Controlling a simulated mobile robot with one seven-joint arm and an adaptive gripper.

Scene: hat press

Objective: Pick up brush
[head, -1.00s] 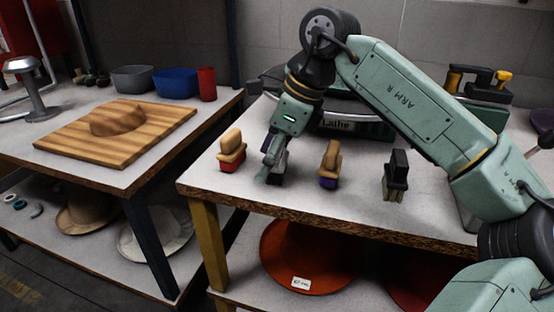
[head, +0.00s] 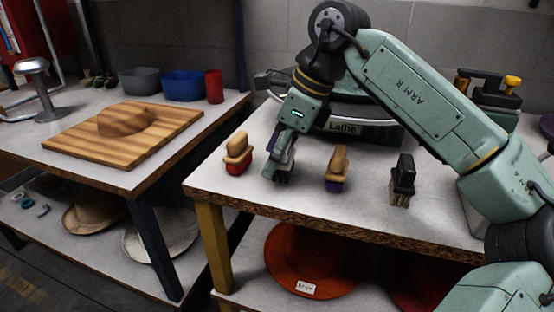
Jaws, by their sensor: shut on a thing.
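My gripper (head: 278,160) points down over the right table in the head view, shut on a brush (head: 284,167). This brush has a pale grey body and a dark lower part. The fingers hide much of it, and I cannot tell whether it touches the table. Left of it stands a brush with a tan handle and red bristles (head: 238,154). Right of it stands a tan brush with purple bristles (head: 337,168). Further right is a black brush with pale bristles (head: 403,180).
The machine with a "Lathe"-like label (head: 345,127) stands behind the brushes. The right table's front edge (head: 330,228) is close. The left table holds a striped wooden hat block (head: 125,135), bins (head: 182,84) and a red cup (head: 214,86). Hats (head: 305,260) lie on lower shelves.

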